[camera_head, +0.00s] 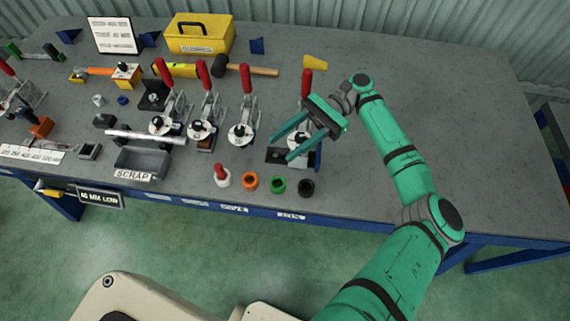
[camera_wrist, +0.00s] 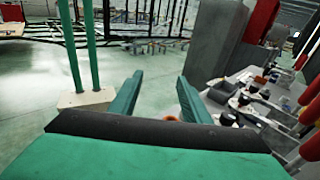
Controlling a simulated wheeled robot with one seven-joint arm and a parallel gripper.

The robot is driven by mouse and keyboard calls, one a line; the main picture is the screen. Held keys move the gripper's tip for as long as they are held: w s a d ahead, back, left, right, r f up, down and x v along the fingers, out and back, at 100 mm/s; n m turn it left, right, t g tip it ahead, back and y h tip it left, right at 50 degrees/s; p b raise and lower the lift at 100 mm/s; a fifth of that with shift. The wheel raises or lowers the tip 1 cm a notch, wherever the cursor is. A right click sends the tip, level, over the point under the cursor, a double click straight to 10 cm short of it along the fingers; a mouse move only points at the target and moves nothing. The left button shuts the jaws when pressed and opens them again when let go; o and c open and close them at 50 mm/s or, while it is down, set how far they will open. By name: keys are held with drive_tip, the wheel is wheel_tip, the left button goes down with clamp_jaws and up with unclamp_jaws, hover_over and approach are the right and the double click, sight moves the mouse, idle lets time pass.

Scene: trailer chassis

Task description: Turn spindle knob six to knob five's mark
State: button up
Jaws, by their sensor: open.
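Several spindle knobs, black grips on pale round dials, stand in a row beside red-handled clamps, including a left one (camera_head: 158,124), a middle one (camera_head: 199,129) and one to its right (camera_head: 241,130). The rightmost unit (camera_head: 303,142) is partly covered by my gripper (camera_head: 281,149). Numbers and marks on the dials are too small to read, so I cannot tell which are five and six. My gripper is open and empty, its two green fingers above the rightmost unit and pointing left. In the wrist view, nothing lies between the fingertips (camera_wrist: 160,78); dials (camera_wrist: 229,118) show at the right.
A grey scrap bin (camera_head: 142,163) stands left. Red clamp handles (camera_head: 306,83) rise along the row. A yellow toolbox (camera_head: 200,35) and a mallet are behind. The bench's right side is clear.

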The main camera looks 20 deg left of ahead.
drive_tip(key=s+d+r, duration=0.2)
drive_tip(key=s+r, duration=0.2)
drive_tip(key=s, duration=0.4)
drive_tip(key=shift+s+d+r, duration=0.15)
drive_tip(key=shift+s+d, duration=0.25)
